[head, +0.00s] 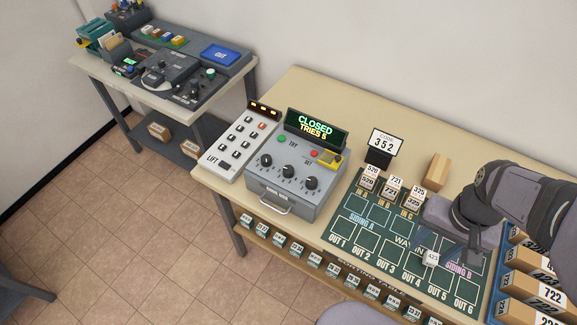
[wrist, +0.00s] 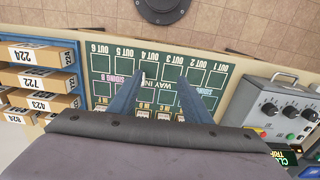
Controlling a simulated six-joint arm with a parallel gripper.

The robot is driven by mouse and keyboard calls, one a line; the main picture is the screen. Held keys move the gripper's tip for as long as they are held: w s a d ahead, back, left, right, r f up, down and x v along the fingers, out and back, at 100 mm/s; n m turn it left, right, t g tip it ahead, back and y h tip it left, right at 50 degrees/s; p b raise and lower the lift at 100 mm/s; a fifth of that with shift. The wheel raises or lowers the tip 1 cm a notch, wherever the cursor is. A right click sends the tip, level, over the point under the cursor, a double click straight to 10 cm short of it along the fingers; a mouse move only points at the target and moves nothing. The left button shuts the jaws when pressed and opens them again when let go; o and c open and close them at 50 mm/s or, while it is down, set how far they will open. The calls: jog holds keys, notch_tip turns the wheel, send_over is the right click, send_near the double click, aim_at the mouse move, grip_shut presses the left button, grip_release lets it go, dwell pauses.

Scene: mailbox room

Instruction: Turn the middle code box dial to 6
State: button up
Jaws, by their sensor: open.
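The grey code box (head: 293,190) stands on the table with three black dials in a row. The middle dial (head: 289,171) has a pale mark, but its setting is too small to read. The box's screen (head: 316,129) reads CLOSED, TRIES 5. In the wrist view the box (wrist: 275,125) is at the right edge, with its dials partly in view. My gripper (head: 443,250) is over the green sorting mat, to the right of the box and apart from it. In the wrist view its two blue fingers (wrist: 160,90) are spread, with nothing gripped between them.
A keypad panel (head: 240,143) is left of the box. A rack of boxes (head: 530,285) is at right. A second table (head: 90,65) stands back left.

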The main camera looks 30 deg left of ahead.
jog(key=w+a+r, duration=0.1)
jog(key=w+a, duration=0.7)
jog(key=a, duration=0.2)
jog(key=b, duration=0.3)
send_over(288, 169)
jog(key=shift+f, duration=0.9)
jog(key=shift+w+f+p, duration=0.1)
jog(key=shift+f+p, duration=1.3)
jog(key=shift+f, duration=2.25)
jog(key=c, duration=1.1)
